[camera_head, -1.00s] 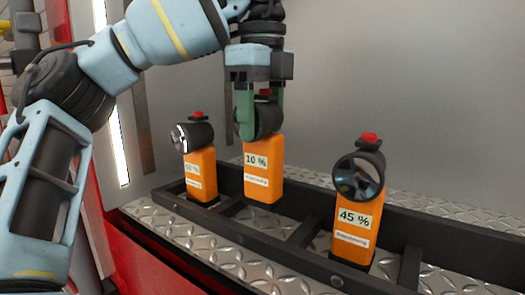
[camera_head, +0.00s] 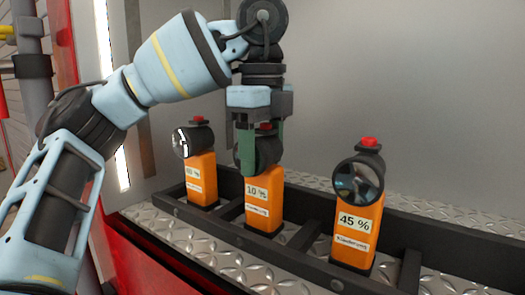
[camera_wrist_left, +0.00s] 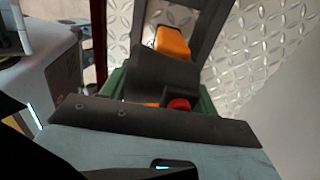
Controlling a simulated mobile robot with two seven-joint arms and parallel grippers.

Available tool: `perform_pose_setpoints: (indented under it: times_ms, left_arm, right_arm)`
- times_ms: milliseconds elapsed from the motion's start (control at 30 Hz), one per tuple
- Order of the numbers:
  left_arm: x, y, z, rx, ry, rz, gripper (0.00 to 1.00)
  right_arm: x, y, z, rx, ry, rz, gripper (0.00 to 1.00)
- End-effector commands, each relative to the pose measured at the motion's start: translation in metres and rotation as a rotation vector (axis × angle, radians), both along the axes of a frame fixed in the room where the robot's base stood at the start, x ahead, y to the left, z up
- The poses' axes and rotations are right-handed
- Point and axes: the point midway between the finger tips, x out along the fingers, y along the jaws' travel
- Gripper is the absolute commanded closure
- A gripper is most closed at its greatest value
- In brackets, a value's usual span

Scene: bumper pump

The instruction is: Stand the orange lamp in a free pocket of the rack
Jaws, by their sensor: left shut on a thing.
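My left gripper (camera_head: 260,150) is shut on the dark head of an orange lamp (camera_head: 263,203) labelled "10 %". It also shows in the left wrist view (camera_wrist_left: 172,60), with its red button beside the green fingers. The lamp is upright, its lower end down between two dividers of the black rack (camera_head: 300,262), behind the front rail. Whether its base touches the floor I cannot tell. An orange lamp (camera_head: 202,180) stands in the rack to the left, and a "45 %" orange lamp (camera_head: 357,232) stands to the right. My right gripper is not in view.
A grey wall (camera_head: 400,90) stands behind the rack. Diamond-plate metal floor (camera_head: 300,212) shows inside and around the rack. A red edge (camera_head: 150,265) runs in front on the left. The rack's right part looks empty.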

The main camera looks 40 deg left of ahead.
Motion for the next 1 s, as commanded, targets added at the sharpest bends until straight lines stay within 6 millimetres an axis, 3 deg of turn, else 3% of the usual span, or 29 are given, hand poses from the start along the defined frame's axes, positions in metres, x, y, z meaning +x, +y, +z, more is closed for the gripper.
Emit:
perform_pose_setpoints:
  times_ms: [167, 200, 333, 733, 1000]
  left_arm:
    - [0.000, 0.000, -0.002, -0.001, -0.002, -0.001, 1.00]
    - [0.000, 0.000, -0.002, 0.000, 0.000, 0.000, 0.36]
    - [0.000, 0.000, -0.002, 0.000, 0.000, 0.000, 0.19]
    - [0.000, 0.000, 0.003, 0.000, -0.001, 0.000, 0.18]
    - [0.000, 0.000, 0.032, 0.002, -0.004, 0.002, 0.18]
  right_arm:
    - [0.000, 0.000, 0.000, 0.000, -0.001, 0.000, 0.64]
    - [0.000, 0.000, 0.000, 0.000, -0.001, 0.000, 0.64]
    - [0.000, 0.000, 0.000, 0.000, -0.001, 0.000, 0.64]
    - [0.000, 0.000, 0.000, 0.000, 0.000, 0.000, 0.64]
    - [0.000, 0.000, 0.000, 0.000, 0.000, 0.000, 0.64]
